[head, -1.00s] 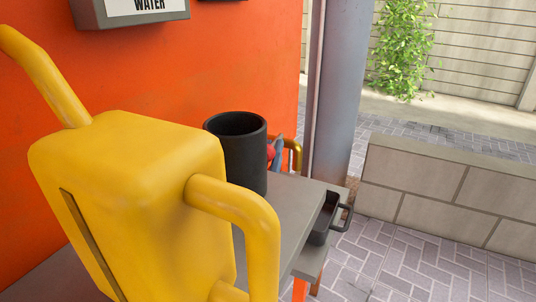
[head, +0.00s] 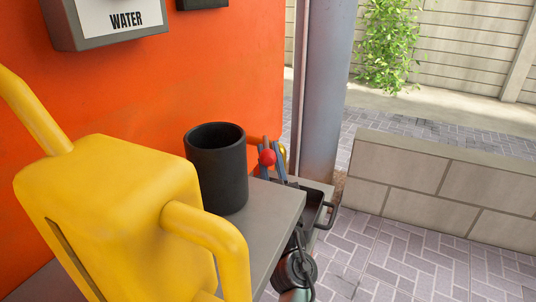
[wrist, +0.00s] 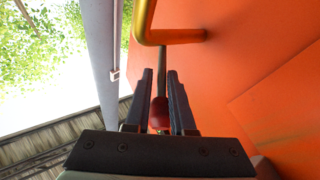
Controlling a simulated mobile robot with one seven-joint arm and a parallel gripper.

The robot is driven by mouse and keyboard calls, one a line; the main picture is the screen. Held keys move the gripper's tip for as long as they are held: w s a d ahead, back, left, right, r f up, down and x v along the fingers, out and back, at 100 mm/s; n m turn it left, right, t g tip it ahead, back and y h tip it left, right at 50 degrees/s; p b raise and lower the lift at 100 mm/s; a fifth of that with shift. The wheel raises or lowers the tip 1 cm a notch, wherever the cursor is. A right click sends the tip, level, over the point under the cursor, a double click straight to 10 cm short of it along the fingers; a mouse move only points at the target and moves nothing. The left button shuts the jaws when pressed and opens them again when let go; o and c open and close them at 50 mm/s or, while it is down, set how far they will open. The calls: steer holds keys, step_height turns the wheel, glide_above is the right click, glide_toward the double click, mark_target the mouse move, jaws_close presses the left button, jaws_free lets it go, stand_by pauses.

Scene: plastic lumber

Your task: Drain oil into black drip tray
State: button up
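My gripper (wrist: 160,75) points at a brass pipe (wrist: 178,36) on the orange wall. Its two dark fingers stand apart on either side of a red knob on a thin rod (wrist: 160,111); I see no clear grip on it. In the head view the red knob (head: 267,157) shows by my gripper's grey-blue fingers (head: 271,150), near the pipe's end (head: 282,152). The black drip tray (head: 325,205), with a handle, sits low behind the grey shelf's right end. Its inside is mostly hidden, and no oil flow is visible.
A yellow container (head: 120,215) with a thick handle fills the left foreground. A black cup (head: 217,170) stands on the grey shelf (head: 270,215). A metal post (head: 320,95) and a low block wall (head: 430,185) stand to the right, with paved floor between.

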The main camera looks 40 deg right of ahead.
steer(key=o, duration=0.3)
steer(key=shift+a+r, duration=0.2)
steer(key=shift+r, duration=0.2)
steer(key=shift+f, duration=0.15)
steer(key=shift+s+f, duration=0.15)
steer(key=shift+b+v, duration=0.55)
steer(key=shift+v, duration=5.7)
steer(key=shift+o, duration=0.3)
